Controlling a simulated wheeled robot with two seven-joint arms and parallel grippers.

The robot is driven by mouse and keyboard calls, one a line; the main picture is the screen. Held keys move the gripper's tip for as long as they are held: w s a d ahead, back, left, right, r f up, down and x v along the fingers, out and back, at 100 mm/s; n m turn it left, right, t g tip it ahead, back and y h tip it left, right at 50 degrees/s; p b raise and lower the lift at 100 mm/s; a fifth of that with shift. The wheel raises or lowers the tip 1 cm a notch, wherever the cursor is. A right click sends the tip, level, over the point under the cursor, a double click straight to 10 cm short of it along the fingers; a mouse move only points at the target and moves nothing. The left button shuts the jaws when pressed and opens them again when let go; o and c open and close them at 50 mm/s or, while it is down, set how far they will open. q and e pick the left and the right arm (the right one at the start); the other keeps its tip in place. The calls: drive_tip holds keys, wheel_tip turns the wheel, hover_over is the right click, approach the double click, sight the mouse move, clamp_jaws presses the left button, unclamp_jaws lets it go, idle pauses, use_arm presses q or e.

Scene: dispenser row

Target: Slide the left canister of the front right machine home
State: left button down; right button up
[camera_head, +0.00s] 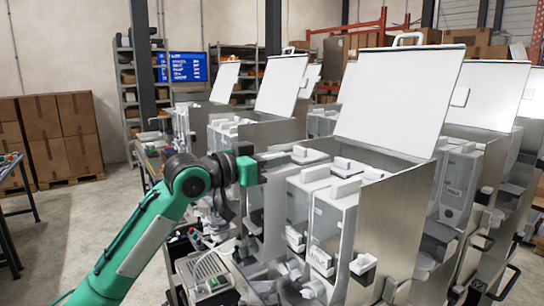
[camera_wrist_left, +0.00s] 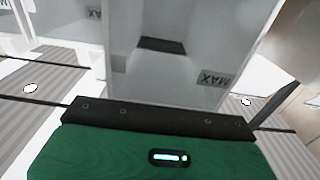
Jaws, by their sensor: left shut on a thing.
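The front right machine (camera_head: 408,215) is a steel box with its big white lid (camera_head: 402,95) raised. Several pale translucent canisters with white lids stand in it, side by side. My left gripper (camera_head: 282,157) reaches in from the left at the top of the leftmost canister (camera_head: 309,156). It is shut on that canister, though the fingertips are hard to make out. In the left wrist view, the canister (camera_wrist_left: 165,70) fills the middle beyond my green gripper body, with an upside-down MAX mark on it. Its seating at the bottom is hidden. My right gripper is not in view.
Another canister (camera_head: 331,222) stands close on the right, with white spouts below. Another open-lidded machine (camera_head: 282,85) stands behind to the left and more stand at the right. A bench with a grey device (camera_head: 205,275) lies below my arm. Open floor is at the left.

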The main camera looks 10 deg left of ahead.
use_arm(q)
drive_tip(key=shift+w+d+f, duration=0.1)
drive_tip(key=shift+w, duration=0.05)
drive_tip(key=shift+f, duration=0.5)
drive_tip(key=c, duration=1.4)
unclamp_jaws()
drive_tip(key=shift+o, duration=0.2)
drive_tip(key=shift+f, duration=0.15)
drive_tip(key=shift+b, duration=0.3)
